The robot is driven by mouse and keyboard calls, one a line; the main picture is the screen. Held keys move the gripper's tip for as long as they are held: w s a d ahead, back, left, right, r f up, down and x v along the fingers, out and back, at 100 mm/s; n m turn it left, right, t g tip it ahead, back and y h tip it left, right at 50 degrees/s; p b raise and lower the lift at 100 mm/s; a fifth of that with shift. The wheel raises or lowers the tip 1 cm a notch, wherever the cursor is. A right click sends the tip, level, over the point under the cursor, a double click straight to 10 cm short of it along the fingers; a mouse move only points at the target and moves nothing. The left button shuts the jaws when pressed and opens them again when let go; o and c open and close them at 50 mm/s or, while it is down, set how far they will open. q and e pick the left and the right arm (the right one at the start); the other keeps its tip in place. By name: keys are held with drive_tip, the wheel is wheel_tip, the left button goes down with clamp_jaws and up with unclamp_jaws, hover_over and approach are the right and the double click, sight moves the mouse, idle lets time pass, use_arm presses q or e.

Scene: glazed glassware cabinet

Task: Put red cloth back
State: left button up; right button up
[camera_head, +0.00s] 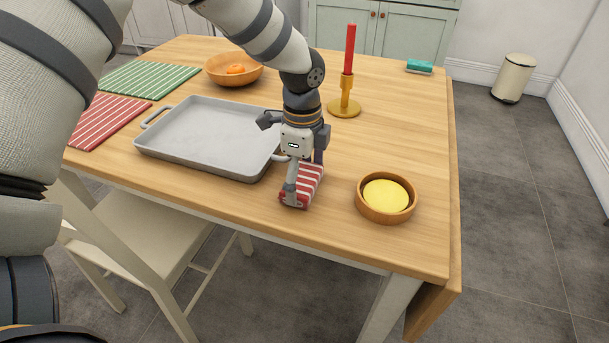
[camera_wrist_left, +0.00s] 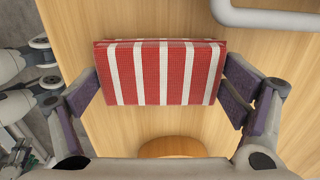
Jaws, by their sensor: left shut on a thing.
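The red cloth with white stripes (camera_head: 307,184) is a folded rectangular pad over the front part of the wooden table. In the left wrist view the cloth (camera_wrist_left: 160,73) lies level between both fingers. My left gripper (camera_head: 303,178) points down and is shut on the cloth, one finger at each short end; the gripper also shows in the left wrist view (camera_wrist_left: 163,88). I cannot tell whether the cloth touches the table. A flat red striped mat (camera_head: 108,121) lies at the table's left edge. My right gripper is not in the head view; grey parts at the wrist view's left edge are unclear.
A grey tray (camera_head: 152,143) is close left of the gripper. A wooden bowl (camera_head: 384,213) with a yellow thing is to the right. A candlestick (camera_head: 345,106) with a red candle stands behind. Farther back are a green mat (camera_head: 150,78) and orange bowl (camera_head: 215,72).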

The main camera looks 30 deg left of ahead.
sight(303, 178)
use_arm(q)
drive_tip(key=shift+r, duration=0.1)
drive_tip(key=o, duration=0.8)
drive_tip(key=shift+o, duration=0.2)
wheel_tip(303, 178, up, 12)
drive_tip(key=shift+p, duration=0.45)
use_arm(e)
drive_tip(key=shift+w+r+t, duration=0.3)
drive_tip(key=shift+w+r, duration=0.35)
